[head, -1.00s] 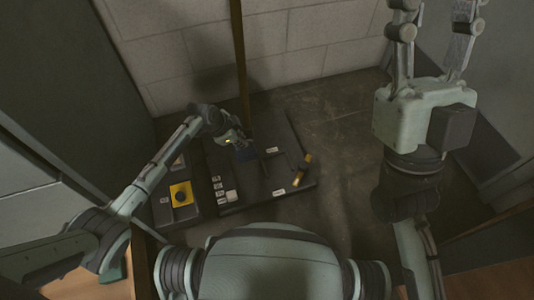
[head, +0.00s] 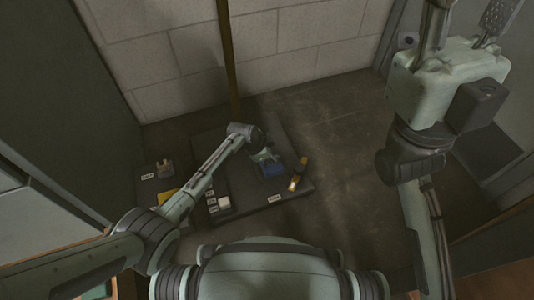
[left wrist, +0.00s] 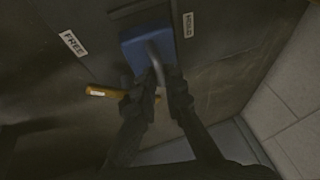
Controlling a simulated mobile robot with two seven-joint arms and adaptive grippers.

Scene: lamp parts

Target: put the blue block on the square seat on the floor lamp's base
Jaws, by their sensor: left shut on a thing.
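My left gripper (head: 262,156) is shut on the grey bent handle of the blue block (head: 271,168). In the left wrist view, the fingers (left wrist: 158,92) close around the handle and the blue block (left wrist: 137,50) lies beyond them. The block is over the dark base slab (head: 250,208); I cannot tell whether it touches. The square seat cannot be made out; the block and gripper may cover it. A tall brown pole (head: 227,60) rises behind the slab. My right gripper (head: 466,18) is raised at the upper right, its fingers apart and empty.
A side tray (head: 147,190) holds a yellow part (head: 167,196).

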